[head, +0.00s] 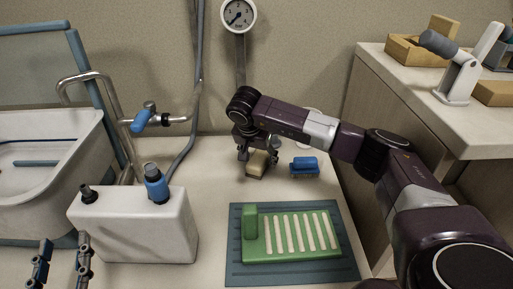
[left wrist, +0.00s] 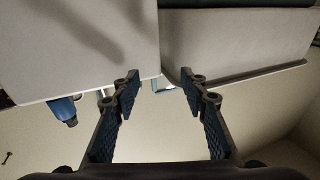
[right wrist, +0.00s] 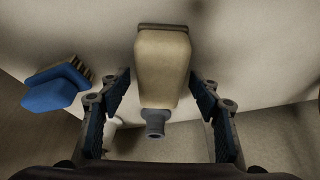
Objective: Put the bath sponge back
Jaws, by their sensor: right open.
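A tan, block-like thing with a grey knob, seemingly the bath sponge (head: 257,164), is on the counter at the back middle. In the right wrist view the tan thing (right wrist: 162,68) is between the fingers, with gaps on both sides. My right gripper (head: 258,150) is open over it; it also shows in the right wrist view (right wrist: 160,95). A green slatted rack (head: 290,238) with an upright green block at its left end lies on a blue-grey mat (head: 240,276). My left gripper (head: 63,246) is open and empty at the lower left; it also shows in the left wrist view (left wrist: 160,95).
A blue brush (head: 304,166) lies just right of the tan thing. A white tank (head: 135,230) with a blue knob stands left of the mat, beside a white basin (head: 50,150). A raised side counter (head: 440,130) is at right. Counter between tank and mat is clear.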

